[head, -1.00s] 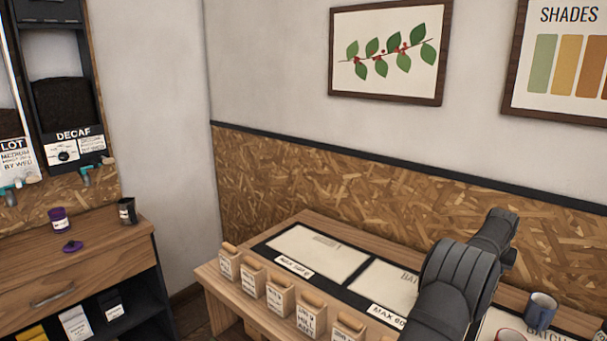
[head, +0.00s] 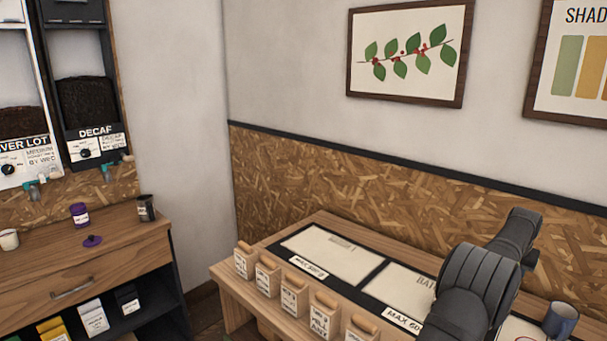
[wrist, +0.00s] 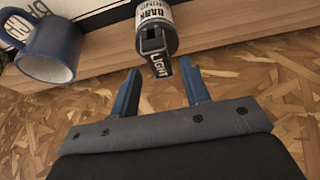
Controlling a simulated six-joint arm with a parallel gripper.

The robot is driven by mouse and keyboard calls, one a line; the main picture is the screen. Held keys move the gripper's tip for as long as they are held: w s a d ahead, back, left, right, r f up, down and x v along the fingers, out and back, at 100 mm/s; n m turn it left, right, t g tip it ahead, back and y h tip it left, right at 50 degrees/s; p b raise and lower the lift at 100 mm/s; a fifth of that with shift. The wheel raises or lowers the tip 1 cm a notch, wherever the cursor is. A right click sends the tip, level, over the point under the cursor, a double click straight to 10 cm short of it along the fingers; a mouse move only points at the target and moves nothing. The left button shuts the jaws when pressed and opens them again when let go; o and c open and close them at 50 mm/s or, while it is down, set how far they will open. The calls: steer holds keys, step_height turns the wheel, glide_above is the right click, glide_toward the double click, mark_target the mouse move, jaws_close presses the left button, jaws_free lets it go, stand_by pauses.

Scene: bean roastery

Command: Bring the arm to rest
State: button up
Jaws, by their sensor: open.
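My gripper (wrist: 160,95) shows in the wrist view with its two blue fingers apart and nothing between them. A dark grey and white labelled container (wrist: 156,28) with a handle-like part marked "LIGHT" is just beyond the fingertips, near the top of the view. I cannot tell whether it is close enough to touch. In the head view my dark grey arm (head: 480,280) reaches over the right part of the wooden bench (head: 225,278); the gripper itself is hidden there.
A blue mug (head: 561,320) stands at the bench's right end and also shows in the wrist view (wrist: 48,52). Several wooden labelled blocks (head: 268,277) line the bench's front edge. A cabinet (head: 100,262) at left holds a purple jar (head: 79,214) and its lid (head: 92,240).

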steer(key=shift+f, duration=0.95)
steer(key=v, duration=1.1)
steer(key=x, duration=1.1)
steer(key=shift+f, duration=0.35)
step_height(320, 180, up, 4)
steer(key=shift+r, duration=0.1)
steer(key=s+d+r, duration=0.2)
steer(key=s+r, duration=0.5)
steer(key=s, duration=0.4)
steer(key=a+f+m+g, duration=0.3)
steer(key=a+m, duration=0.5)
steer(key=a, duration=0.5)
steer(key=s+a+f+m+g, duration=0.1)
steer(key=a+f+m+g, duration=0.2)
steer(key=a+m, duration=0.5)
steer(key=shift+s+a+f+m, duration=0.25)
steer(key=shift+a+f, duration=0.6)
steer(key=shift+a, duration=2.35)
